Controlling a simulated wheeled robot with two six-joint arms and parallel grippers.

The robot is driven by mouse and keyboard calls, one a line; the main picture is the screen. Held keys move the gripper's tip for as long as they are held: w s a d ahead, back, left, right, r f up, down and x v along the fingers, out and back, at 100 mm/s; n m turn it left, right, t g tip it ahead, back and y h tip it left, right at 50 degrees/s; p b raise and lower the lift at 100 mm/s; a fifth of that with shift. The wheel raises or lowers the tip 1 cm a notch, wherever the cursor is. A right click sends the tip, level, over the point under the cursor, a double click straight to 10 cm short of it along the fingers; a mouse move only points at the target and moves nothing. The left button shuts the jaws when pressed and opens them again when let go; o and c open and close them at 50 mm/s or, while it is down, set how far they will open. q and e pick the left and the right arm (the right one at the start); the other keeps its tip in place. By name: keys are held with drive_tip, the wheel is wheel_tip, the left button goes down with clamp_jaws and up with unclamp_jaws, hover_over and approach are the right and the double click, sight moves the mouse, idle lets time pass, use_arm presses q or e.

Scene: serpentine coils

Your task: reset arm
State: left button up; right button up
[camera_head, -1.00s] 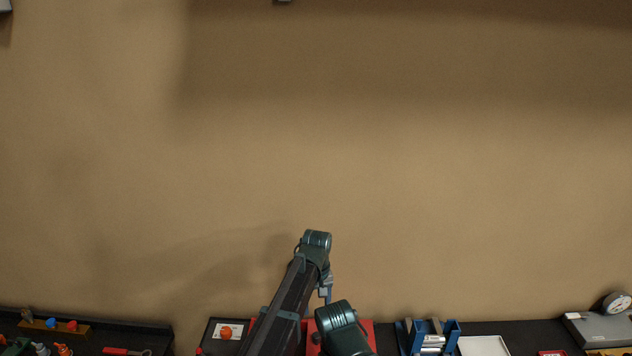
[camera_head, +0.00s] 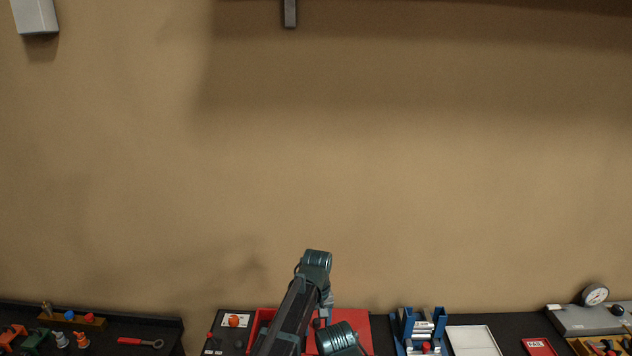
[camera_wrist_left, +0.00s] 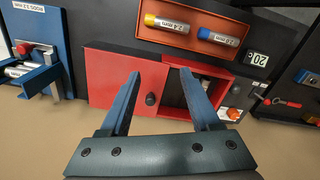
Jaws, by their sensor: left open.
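An arm of mine (camera_head: 292,315) reaches up from the bottom centre of the head view, in front of a red box. I cannot make out gripper fingers there. In the left wrist view my left gripper (camera_wrist_left: 161,82) is open, its two blue fingers apart with nothing between them. The fingers point toward a red box (camera_wrist_left: 112,80) with a red sliding-looking front, a black knob (camera_wrist_left: 151,99) and a dark opening (camera_wrist_left: 173,90). I cannot tell whether the fingers touch it. My right gripper is not in view.
An orange tray with two labelled cylinders (camera_wrist_left: 196,26) lies beyond the red box. In the head view a blue stand (camera_head: 408,332), a white tray (camera_head: 473,341) and a dial gauge (camera_head: 594,294) stand right; a red wrench (camera_head: 135,341) lies left.

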use_arm(q)
drive_tip(key=s+a+m, duration=0.3)
drive_tip(key=s+a, duration=1.4)
drive_tip(key=s, duration=0.2)
drive_tip(key=s+d+f+m+b, duration=0.1)
drive_tip(key=d+f+b, duration=0.2)
drive_tip(key=f+b, duration=0.4)
drive_tip(key=s+d+f+m+b, duration=0.1)
drive_tip(key=s+d+f+b, duration=0.1)
drive_tip(key=d+f+b, duration=0.2)
drive_tip(key=s+d+f+m+y+b, duration=0.1)
drive_tip(key=s+d+f+m+b, duration=0.1)
drive_tip(key=f+b, duration=0.9)
drive_tip(key=shift+s+d, duration=0.15)
drive_tip(key=shift+d, duration=0.7)
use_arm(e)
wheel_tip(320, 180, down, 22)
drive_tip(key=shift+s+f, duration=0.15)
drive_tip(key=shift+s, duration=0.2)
